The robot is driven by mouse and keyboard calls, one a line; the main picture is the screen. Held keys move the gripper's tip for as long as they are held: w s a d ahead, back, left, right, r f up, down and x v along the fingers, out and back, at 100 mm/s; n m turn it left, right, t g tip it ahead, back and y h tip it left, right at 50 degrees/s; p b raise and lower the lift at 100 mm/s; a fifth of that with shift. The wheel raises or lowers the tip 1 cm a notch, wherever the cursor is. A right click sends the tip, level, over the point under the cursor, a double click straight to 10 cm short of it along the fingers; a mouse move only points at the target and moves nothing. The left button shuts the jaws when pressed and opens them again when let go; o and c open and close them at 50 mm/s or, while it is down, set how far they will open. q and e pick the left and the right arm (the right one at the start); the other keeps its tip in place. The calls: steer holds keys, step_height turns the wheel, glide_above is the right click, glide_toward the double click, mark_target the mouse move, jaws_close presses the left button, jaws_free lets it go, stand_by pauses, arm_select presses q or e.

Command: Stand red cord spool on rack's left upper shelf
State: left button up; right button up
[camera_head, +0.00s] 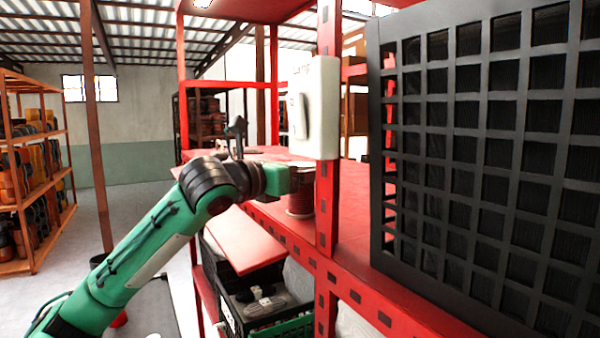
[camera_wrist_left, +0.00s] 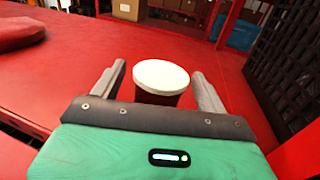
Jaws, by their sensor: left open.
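The red cord spool (camera_head: 300,203) stands upright on the red rack's upper shelf (camera_head: 349,215), just left of a front post in the head view. In the left wrist view the spool (camera_wrist_left: 161,80) shows a pale round top and a dark red side. My left gripper (camera_head: 298,176) reaches in over the shelf at the spool. In the left wrist view its two grey fingers (camera_wrist_left: 160,86) are apart, one on each side of the spool, with visible gaps. The spool's lower part is hidden behind the gripper's body there. My right gripper is not in view.
A white box (camera_head: 315,108) is fixed on the red post beside my gripper. A black grid panel (camera_head: 490,150) stands on the shelf to the right. A red flat piece (camera_wrist_left: 20,33) lies left on the shelf. A dark crate (camera_head: 262,295) sits below.

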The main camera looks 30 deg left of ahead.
arm_select(q)
steer(key=b+v, duration=0.5)
steer(key=v, duration=0.6)
steer(key=shift+s, duration=0.4)
steer(key=shift+a, duration=0.1)
